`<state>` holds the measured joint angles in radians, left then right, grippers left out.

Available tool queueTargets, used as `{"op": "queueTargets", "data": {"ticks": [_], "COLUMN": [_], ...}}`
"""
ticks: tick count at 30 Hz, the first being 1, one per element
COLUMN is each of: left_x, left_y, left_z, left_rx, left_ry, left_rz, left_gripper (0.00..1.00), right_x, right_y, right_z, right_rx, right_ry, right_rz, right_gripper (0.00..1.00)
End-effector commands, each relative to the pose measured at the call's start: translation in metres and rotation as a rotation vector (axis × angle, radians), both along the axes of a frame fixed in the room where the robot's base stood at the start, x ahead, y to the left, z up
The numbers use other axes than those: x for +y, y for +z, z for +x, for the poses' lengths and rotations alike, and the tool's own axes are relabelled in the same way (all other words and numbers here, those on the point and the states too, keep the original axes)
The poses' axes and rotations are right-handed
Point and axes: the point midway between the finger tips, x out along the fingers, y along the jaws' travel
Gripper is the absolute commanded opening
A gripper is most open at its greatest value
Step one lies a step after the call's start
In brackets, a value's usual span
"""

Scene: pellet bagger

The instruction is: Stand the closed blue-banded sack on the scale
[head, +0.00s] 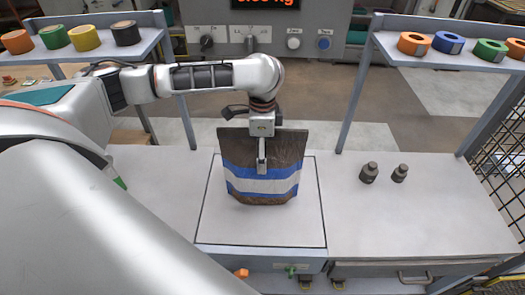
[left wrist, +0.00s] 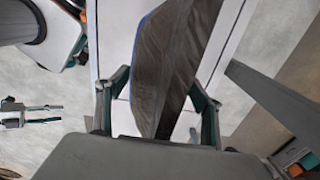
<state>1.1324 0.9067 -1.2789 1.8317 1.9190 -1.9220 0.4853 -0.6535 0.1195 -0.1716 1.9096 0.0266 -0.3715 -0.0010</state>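The brown sack (head: 263,186) with blue and white bands is upright over the scale's square plate (head: 310,225). Whether its base touches the plate is hard to tell. In the left wrist view the sack (left wrist: 168,60) appears from above as a narrow dark top. My left gripper (head: 262,168) is at the sack's upper middle, pointing down. In the left wrist view its fingers (left wrist: 160,85) are spread on either side of the sack, with gaps showing.
Two dark weights (head: 369,173) stand on the bench right of the scale. Shelves with coloured tape rolls (head: 84,38) flank the bench. A control panel (head: 250,40) with a partly cut-off red display stands behind. Bench on both sides of the plate is mostly clear.

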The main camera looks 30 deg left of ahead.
Motion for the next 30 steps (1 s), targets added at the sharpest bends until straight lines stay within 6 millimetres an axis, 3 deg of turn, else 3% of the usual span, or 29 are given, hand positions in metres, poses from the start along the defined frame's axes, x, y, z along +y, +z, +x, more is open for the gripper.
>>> {"op": "queueTargets", "data": {"ticks": [1, 2, 3, 16, 30], "left_x": [0.000, 0.000, 0.000, 0.000, 0.000], "left_y": [0.002, 0.002, 0.002, 0.007, 0.095], "left_z": [0.001, 0.001, 0.001, 0.000, 0.001], "left_rx": [-0.003, -0.003, -0.003, 0.000, -0.005], "left_ry": [0.000, 0.000, 0.000, -0.001, -0.002], "left_rz": [-0.002, -0.002, -0.002, -0.001, 0.000], "left_gripper": [0.77, 0.84, 0.86, 0.86, 0.86], "right_x": [0.000, 0.000, 0.000, 0.000, 0.000], "right_y": [0.000, 0.000, 0.000, -0.001, 0.000], "right_z": [0.000, 0.000, 0.000, -0.002, -0.001], "right_rx": [0.000, 0.000, 0.000, 0.004, 0.001], "right_ry": [0.000, 0.000, 0.000, -0.001, 0.000], "right_rz": [0.000, 0.000, 0.000, 0.001, 0.000], "right_gripper": [0.40, 0.40, 0.40, 0.40, 0.40]}}
